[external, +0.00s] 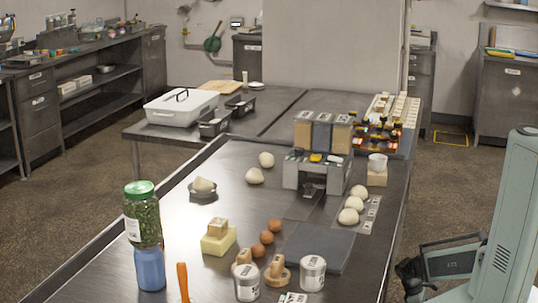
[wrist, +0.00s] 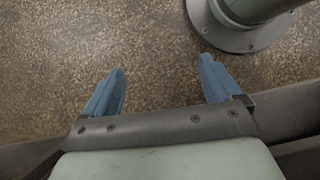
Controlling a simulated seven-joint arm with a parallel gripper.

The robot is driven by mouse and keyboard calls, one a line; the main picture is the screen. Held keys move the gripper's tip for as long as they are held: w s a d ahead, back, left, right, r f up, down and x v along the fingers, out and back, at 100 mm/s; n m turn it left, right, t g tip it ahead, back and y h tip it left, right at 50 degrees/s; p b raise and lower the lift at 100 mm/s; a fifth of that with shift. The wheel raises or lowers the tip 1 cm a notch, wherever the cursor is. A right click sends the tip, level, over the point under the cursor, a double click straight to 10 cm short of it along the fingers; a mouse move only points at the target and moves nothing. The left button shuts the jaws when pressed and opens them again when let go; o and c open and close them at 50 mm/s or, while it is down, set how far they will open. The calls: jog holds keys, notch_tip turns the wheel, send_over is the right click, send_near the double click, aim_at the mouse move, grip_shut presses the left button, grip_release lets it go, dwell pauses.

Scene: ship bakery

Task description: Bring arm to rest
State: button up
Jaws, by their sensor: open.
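My gripper (wrist: 161,66) shows in the wrist view with its two blue fingers spread wide apart. Nothing is between them, only the speckled brown floor beneath. In the external view my pale green arm is at the lower right, beside the right edge of the steel table (external: 370,277). The dark end parts of the arm hang off the table's side there, and the fingertips cannot be made out. My gripper touches nothing that I can see.
On the table are a green-lidded jar (external: 142,217) on a blue container, white dough balls, brown eggs, tins (external: 312,273), a yellow block (external: 218,241) and a grey dispenser (external: 318,172). In the wrist view, a round metal base (wrist: 235,38) with a post stands at the upper right.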

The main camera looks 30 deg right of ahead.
jog(key=s+a+f+m+g+y, duration=0.1)
jog(key=s+a+f+m, duration=0.2)
jog(key=s+a, duration=0.2)
jog(key=s+a+f+m+g+y, duration=0.1)
jog(key=s+a+f+m, duration=0.3)
jog(key=s, duration=0.6)
jog(key=shift+s+a+y, duration=0.3)
jog(key=shift+a+y, duration=0.4)
jog(key=shift+a, duration=0.2)
